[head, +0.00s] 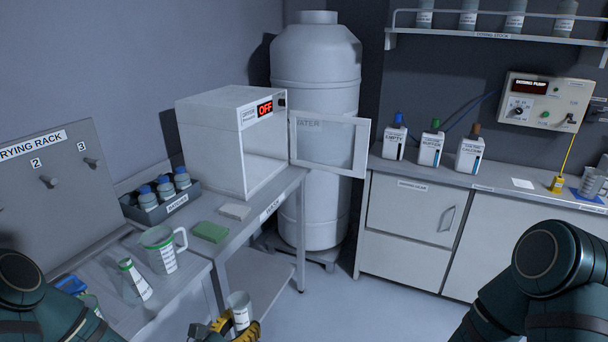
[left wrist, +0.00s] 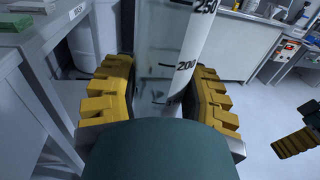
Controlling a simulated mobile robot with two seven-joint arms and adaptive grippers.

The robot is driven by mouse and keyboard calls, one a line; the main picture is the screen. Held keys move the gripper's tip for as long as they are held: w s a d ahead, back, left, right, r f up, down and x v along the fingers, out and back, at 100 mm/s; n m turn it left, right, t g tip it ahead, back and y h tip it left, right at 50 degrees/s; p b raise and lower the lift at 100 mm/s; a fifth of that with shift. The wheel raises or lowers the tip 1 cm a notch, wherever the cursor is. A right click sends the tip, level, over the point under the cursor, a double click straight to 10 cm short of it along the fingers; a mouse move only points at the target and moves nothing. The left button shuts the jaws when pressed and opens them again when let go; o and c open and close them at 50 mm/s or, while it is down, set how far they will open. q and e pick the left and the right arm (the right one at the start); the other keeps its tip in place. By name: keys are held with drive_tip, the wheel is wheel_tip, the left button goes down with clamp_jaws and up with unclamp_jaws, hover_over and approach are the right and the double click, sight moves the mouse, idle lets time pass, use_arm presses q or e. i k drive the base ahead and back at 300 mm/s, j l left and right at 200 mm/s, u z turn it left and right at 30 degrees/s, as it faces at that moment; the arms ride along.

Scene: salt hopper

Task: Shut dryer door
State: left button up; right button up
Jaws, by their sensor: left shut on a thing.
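The dryer (head: 212,140) is a white box on the bench at left centre, its display reading OFF and its front uncovered. Its door (head: 364,150), a white frame with a clear pane, stands open, swung out to the right in front of the water tank. My left gripper (head: 226,331) is low in the head view, well below the door, and shut on a clear graduated vessel (head: 241,312). In the left wrist view the vessel (left wrist: 187,65) stands between the yellow fingers, with 200 and 250 marks. Yellow fingers of my right gripper (left wrist: 296,143) show at the right edge; their opening is unclear.
The water tank (head: 315,75) stands behind the door. Several bottles sit in a rack (head: 178,204). The floor is clear.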

sight(248, 177)
drive_tip(key=i+l+z, duration=0.15)
drive_tip(key=i+z, duration=0.2)
drive_tip(key=i, duration=0.15)
drive_tip(key=i+z, duration=0.3)
drive_tip(key=i, duration=0.15)
drive_tip(key=i+l+u, duration=0.1)
drive_tip(key=i+u, duration=0.15)
drive_tip(key=i, duration=0.3)
drive_tip(key=i+l+u, duration=0.2)
drive_tip(key=i, duration=0.35)
drive_tip(key=i+l+u, duration=0.1)
drive_tip(key=u, duration=0.25)
drive_tip(key=i+l+u, duration=0.4)
drive_tip(key=u, duration=0.25)
drive_tip(key=i+l+u, duration=0.25)
drive_tip(key=l, duration=0.15)
drive_tip(key=l+u, duration=0.2)
drive_tip(key=l, duration=0.15)
